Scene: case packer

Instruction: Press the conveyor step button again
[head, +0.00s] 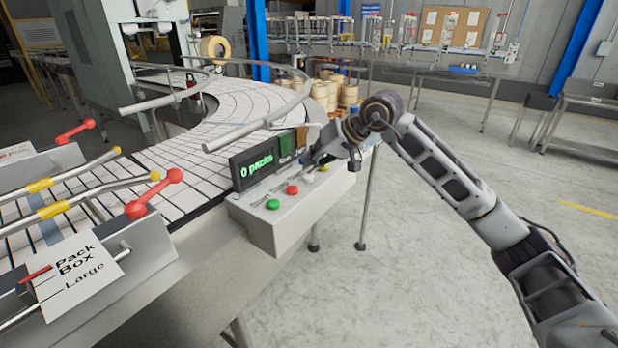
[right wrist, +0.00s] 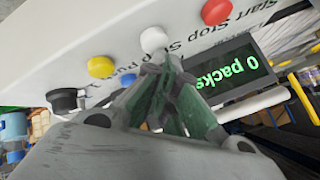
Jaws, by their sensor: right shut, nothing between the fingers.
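The control box (head: 280,228) stands at the conveyor's edge with a green button (head: 272,204), a red button (head: 293,190) and a white button (head: 308,178). In the right wrist view the white button (right wrist: 153,40) lies between the red button (right wrist: 216,11) and the yellow button (right wrist: 101,67). The lettering reads Start, Stop, Step, upside down there. My right gripper (head: 309,164) is shut and empty, its fingertips (right wrist: 160,62) right at the white button. I cannot tell whether they touch it. My left gripper is out of view.
A display (head: 257,168) reading "0 packs" stands behind the buttons. A black knob (right wrist: 64,100) sits beyond the yellow button. The curved conveyor (head: 220,110) and its rail (head: 260,122) lie behind the box. The floor at right is open.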

